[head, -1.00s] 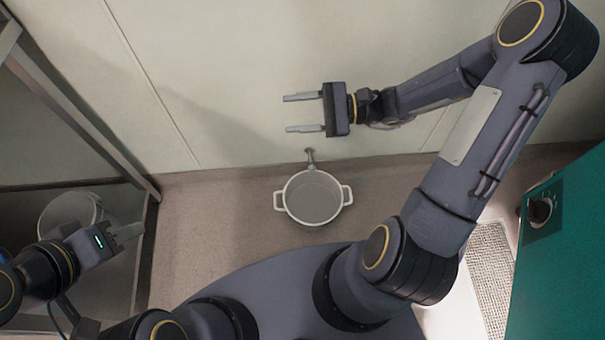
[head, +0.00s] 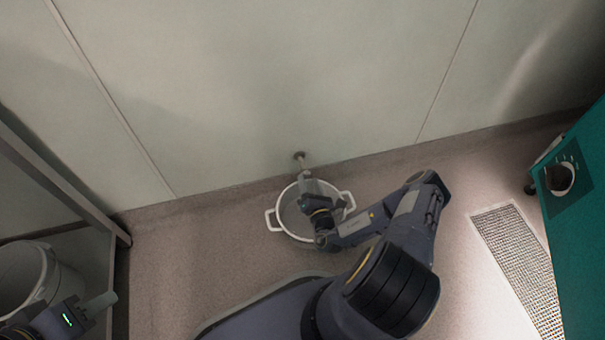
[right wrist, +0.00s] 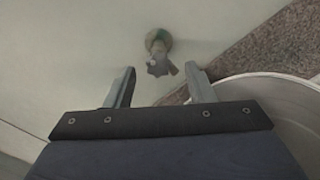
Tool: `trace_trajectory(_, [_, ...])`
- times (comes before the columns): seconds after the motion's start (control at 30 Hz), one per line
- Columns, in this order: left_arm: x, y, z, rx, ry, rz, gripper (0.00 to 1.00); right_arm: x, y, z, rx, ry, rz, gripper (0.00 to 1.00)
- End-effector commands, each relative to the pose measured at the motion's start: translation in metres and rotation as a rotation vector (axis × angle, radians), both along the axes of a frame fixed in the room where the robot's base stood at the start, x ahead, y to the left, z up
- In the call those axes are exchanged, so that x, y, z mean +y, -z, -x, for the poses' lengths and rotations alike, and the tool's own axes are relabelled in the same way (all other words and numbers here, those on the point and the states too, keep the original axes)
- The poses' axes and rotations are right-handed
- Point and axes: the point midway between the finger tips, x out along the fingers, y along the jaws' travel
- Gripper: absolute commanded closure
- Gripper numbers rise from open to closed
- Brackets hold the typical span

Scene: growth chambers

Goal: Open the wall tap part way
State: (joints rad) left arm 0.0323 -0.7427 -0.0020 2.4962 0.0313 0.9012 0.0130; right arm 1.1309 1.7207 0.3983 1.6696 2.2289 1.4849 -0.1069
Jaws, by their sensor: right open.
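The wall tap (head: 300,157) is a small fitting low on the pale wall, above a white two-handled pot (head: 279,214) on the floor. In the right wrist view the tap (right wrist: 158,48) shows a greenish round base and a grey handle or spout, just beyond the fingertips. My right gripper (head: 306,176) reaches over the pot toward the tap. In its wrist view this gripper (right wrist: 161,72) is open and empty, with the tap between and ahead of the fingers, apparently not touching. My left gripper (head: 99,304) is at the lower left, seen edge-on, so its opening is unclear.
A white bucket (head: 50,272) stands at the lower left, by a grey metal frame (head: 62,190). A teal cabinet (head: 585,215) with a black knob (head: 560,178) is at the right. A floor grate (head: 515,262) lies beside it. The floor left of the pot is clear.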

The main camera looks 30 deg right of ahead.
Motion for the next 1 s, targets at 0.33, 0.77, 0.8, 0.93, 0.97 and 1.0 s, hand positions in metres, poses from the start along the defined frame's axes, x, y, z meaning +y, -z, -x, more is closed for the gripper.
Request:
trace_trajectory(0.33, [0.000, 0.025, 0.000, 0.000, 0.000, 0.000, 0.64, -0.011, 0.001, -0.051, -0.004, -0.005, 0.001, 0.51])
trace_trajectory(0.77, [0.000, 0.026, 0.000, 0.000, 0.000, 0.000, 0.64, -0.013, -0.001, -0.058, -0.001, -0.004, 0.000, 0.57])
trace_trajectory(0.8, [0.000, 0.026, 0.000, 0.000, 0.000, 0.000, 0.64, -0.013, -0.001, -0.058, -0.002, -0.005, 0.000, 0.62])
trace_trajectory(0.93, [0.000, 0.026, 0.000, 0.000, 0.000, 0.000, 0.64, -0.013, -0.001, -0.058, -0.002, -0.005, 0.000, 0.80])
trace_trajectory(0.97, [0.000, 0.026, 0.000, 0.000, 0.000, 0.000, 0.64, -0.013, -0.001, -0.058, -0.002, -0.005, 0.000, 0.83])
trace_trajectory(1.0, [0.000, 0.026, 0.000, 0.000, 0.000, 0.000, 0.64, -0.013, -0.001, -0.058, -0.002, -0.005, 0.000, 0.89])
